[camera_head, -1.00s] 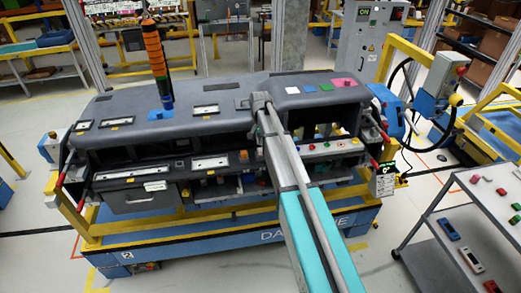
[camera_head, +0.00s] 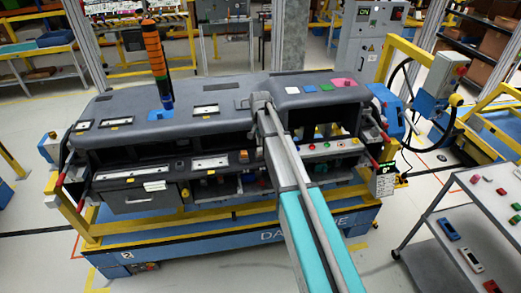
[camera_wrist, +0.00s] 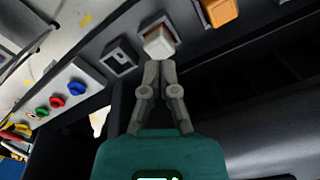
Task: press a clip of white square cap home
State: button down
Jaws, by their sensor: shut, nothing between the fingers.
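The white square cap (camera_wrist: 159,43) sits in a dark square seat on the dashboard face in the wrist view. Whether the cap is flush or stands proud is unclear. In the head view my arm hides the gripper and the cap.
An orange cap (camera_wrist: 216,11) is to the right of the white cap, and a dark square socket (camera_wrist: 119,59) is to its left. Blue, red and green buttons (camera_wrist: 57,102) line a pale panel farther left. The dashboard (camera_head: 215,92) rests on a yellow and blue carrier; a trolley (camera_head: 480,200) stands at right.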

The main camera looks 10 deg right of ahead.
aim_at(260, 149)
jog(key=shift+f+b, duration=1.6)
jog(key=shift+b, duration=0.05)
dwell(1.7)
dwell(0.5)
notch_tip(260, 149, up, 8)
jog(key=p, duration=0.8)
dwell(0.4)
jog(key=s+f+n+b, duration=0.2)
jog(key=s+f+b, duration=0.1)
jog(key=s, duration=0.6)
jog(key=s+f+n+b, duration=0.2)
jog(key=s+f+b, duration=0.2)
jog(key=s, duration=0.6)
jog(key=s+f+n+b, duration=0.2)
jog(key=s+f+b, duration=0.1)
jog(key=s, duration=0.7)
jog(key=shift+f+b, duration=0.35)
jog(key=shift+f, duration=0.05)
jog(key=shift+s, duration=0.1)
